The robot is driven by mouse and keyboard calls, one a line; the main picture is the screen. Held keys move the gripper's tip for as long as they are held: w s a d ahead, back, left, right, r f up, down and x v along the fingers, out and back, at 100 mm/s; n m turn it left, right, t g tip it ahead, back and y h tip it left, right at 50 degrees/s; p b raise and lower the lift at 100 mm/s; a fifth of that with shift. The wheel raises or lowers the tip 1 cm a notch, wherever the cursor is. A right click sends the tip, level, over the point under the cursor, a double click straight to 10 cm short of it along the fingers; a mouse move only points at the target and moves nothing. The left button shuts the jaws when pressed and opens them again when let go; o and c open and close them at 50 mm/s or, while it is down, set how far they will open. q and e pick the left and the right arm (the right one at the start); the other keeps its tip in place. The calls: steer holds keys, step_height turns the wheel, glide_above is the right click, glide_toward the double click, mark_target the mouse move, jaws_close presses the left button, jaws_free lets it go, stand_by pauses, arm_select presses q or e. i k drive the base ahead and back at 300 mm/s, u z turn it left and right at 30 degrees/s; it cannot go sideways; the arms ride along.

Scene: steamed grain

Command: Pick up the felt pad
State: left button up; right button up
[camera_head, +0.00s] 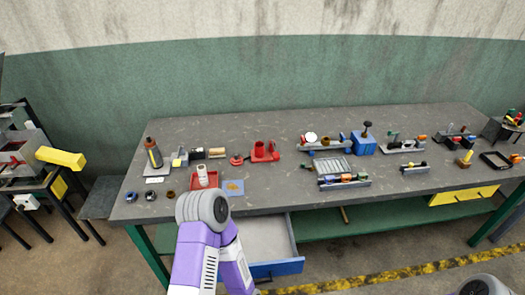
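A small flat blue piece (233,187) with an orange spot lies near the table's front edge, just right of a red tray (204,182). I cannot tell for sure whether it is the felt pad; no other flat pad stands out at this size. My purple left arm reaches up from below, and its grey rounded joint covers the table edge just left of the blue piece. No fingers of my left gripper show. At the lower right only a grey part of my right arm shows, without its gripper.
The grey workbench (290,124) holds a dark bottle (153,153), red fixtures (264,152), a blue block (363,143) and several small tool racks. A drawer with a blue front (277,268) stands open below the front edge. Bare bench lies behind the red fixtures.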

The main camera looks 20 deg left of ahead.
mark_target(214, 153)
steer(key=z, duration=2.65)
steer(key=k, duration=1.75)
steer(key=u, duration=1.95)
